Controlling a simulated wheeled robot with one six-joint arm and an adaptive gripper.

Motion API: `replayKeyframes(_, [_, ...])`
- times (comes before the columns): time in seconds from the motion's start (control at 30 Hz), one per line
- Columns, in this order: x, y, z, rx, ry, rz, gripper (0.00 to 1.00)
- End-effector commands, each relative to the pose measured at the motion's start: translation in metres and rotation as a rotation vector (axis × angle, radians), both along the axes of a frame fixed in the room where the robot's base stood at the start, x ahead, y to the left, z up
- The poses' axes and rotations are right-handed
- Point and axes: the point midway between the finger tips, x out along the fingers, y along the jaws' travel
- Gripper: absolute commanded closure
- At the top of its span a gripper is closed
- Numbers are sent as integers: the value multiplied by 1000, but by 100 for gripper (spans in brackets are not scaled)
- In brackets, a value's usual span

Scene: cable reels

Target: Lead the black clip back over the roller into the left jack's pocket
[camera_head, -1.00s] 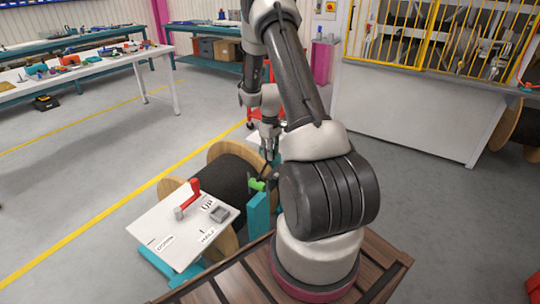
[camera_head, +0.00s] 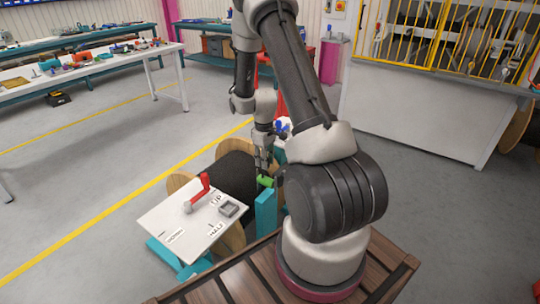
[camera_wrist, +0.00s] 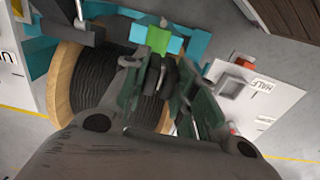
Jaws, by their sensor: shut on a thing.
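My gripper (camera_head: 263,167) is above the bright green roller (camera_head: 265,181) on its teal post (camera_head: 265,210). In the wrist view the gripper (camera_wrist: 160,72) is shut on a small dark piece, apparently the black clip (camera_wrist: 157,76), partly hidden by the fingers. The green roller (camera_wrist: 158,40) shows just beyond the fingertips; I cannot tell if the clip touches it. The left jack's white panel (camera_head: 165,212) bears a red lever (camera_head: 199,192) and a grey box-like fitting (camera_head: 228,208), possibly the pocket. That fitting shows right of the fingers in the wrist view (camera_wrist: 230,86).
A reel of black cable with wooden flanges (camera_head: 234,176) stands behind the panel; its flange is left of the fingers in the wrist view (camera_wrist: 62,82). A second panel with a blue part (camera_head: 281,126) stands behind my gripper. Open floor lies to the left (camera_head: 60,200).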

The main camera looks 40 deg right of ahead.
Motion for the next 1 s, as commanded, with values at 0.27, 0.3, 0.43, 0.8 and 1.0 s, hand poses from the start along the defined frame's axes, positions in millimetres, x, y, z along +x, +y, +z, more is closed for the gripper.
replayKeyframes(0.27, [-13,35,0,0,2,3,96])
replayKeyframes(0.3, [-14,39,0,1,1,3,96])
replayKeyframes(0.43, [-19,51,0,0,1,2,96])
replayKeyframes(0.8, [-23,63,0,0,0,0,96])
replayKeyframes(1.0, [-23,62,0,0,0,0,96])
